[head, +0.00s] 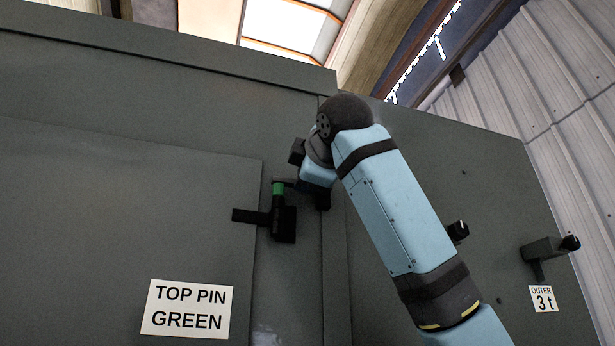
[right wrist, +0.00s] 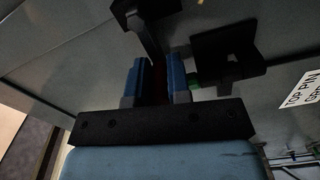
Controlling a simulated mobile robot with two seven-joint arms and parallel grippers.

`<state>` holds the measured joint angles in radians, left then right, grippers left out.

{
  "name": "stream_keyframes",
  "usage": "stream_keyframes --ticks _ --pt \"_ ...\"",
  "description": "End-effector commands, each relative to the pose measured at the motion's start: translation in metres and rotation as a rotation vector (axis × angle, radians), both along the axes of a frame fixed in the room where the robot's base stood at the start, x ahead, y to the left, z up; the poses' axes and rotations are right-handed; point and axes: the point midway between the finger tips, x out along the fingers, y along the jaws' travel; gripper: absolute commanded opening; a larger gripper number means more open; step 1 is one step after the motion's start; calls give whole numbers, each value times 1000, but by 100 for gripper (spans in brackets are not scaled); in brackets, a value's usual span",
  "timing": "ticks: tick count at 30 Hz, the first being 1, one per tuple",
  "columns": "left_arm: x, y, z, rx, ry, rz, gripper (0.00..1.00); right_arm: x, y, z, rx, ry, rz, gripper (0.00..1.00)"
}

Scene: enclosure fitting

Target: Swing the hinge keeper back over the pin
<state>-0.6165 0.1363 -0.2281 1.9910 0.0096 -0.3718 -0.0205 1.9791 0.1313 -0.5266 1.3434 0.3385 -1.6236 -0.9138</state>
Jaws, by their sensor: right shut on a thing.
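The hinge (head: 284,224) is a black block with a side arm at the edge of the grey-green door. Its pin (head: 278,188) has a green top and stands upright in it. My right gripper (head: 288,180) is just above and beside the pin, mostly hidden by my own wrist in the head view. In the right wrist view, its blue fingers (right wrist: 155,75) are closed around a dark, reddish strip, which looks like the hinge keeper (right wrist: 158,82). The green pin (right wrist: 194,85) shows just right of the fingers, beside the black hinge block (right wrist: 228,55). My left gripper is out of view.
A sign (head: 187,308) reading "TOP PIN GREEN" is on the door panel (head: 120,210). At the right, a black handle-like fitting (head: 545,248) sticks out above a label (head: 541,299) reading "OUTER 3 t". A small black knob (head: 458,231) shows behind my right arm.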

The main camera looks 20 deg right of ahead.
Motion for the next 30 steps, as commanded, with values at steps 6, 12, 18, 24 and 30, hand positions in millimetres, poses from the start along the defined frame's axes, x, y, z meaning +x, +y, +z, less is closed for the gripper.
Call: stream_keyframes --ticks 6,12,18,24,30 --pt "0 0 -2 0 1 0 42 2 3 -6 -1 13 2 0" --pt "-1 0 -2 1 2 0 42 2 2 -5 0 10 2 42" --pt "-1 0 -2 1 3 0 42 0 1 -2 1 5 1 42" --pt "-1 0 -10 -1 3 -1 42 -17 0 -3 1 2 1 42" --pt "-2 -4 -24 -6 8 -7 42 -62 -1 -5 1 1 2 42"
